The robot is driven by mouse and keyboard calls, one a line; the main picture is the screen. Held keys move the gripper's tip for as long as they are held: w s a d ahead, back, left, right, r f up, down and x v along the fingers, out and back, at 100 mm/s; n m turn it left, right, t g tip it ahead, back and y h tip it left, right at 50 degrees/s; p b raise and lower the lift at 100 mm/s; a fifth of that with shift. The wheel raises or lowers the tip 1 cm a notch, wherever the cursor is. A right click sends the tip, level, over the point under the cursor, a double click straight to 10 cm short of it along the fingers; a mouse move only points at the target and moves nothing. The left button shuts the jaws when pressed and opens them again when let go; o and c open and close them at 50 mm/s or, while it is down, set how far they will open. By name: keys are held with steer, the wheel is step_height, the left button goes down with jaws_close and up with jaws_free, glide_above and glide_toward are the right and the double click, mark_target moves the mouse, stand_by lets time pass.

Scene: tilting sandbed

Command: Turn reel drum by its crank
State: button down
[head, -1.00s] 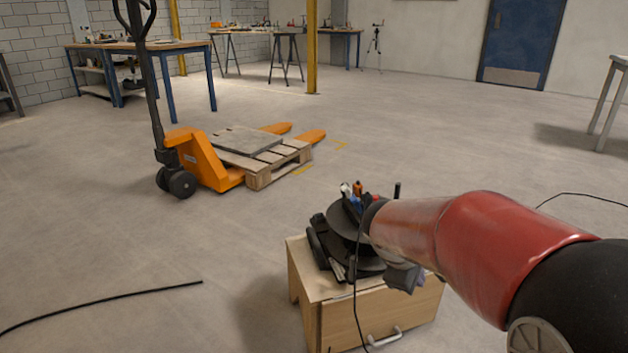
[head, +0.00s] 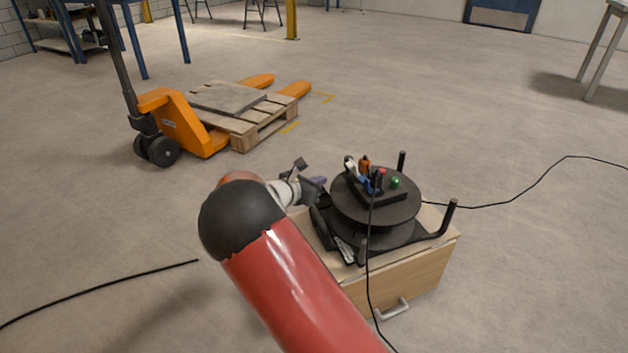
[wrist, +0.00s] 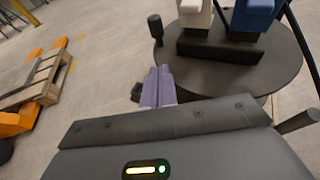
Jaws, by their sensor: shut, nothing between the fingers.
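The black reel drum (head: 347,208) lies flat on its stand, with a small tool rack on top; its round top also fills the upper right of the wrist view (wrist: 272,72). A dark upright peg with a thicker top (wrist: 155,27) stands by the drum's edge in the wrist view. I cannot tell whether it is the crank's handle or a post of the stand. My gripper (head: 319,181) is at the left side of the drum, apart from the peg. Its purple fingers (wrist: 158,82) are shut and empty.
A wooden cabinet (head: 405,283) with a handle carries the reel. Black upright posts (head: 449,217) stand around the drum. A thin black cable (head: 369,290) hangs down the front. An orange pallet truck (head: 185,125) with a pallet stands behind left. Open floor lies around.

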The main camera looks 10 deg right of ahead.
mark_target(338, 180)
steer(key=x, duration=0.6)
steer(key=r+x, duration=0.1)
steer(key=x, duration=0.2)
steer(key=shift+w+d, duration=0.1)
steer(key=shift+d, duration=0.1)
steer(key=shift+w+d, duration=0.25)
steer(key=shift+w, duration=0.1)
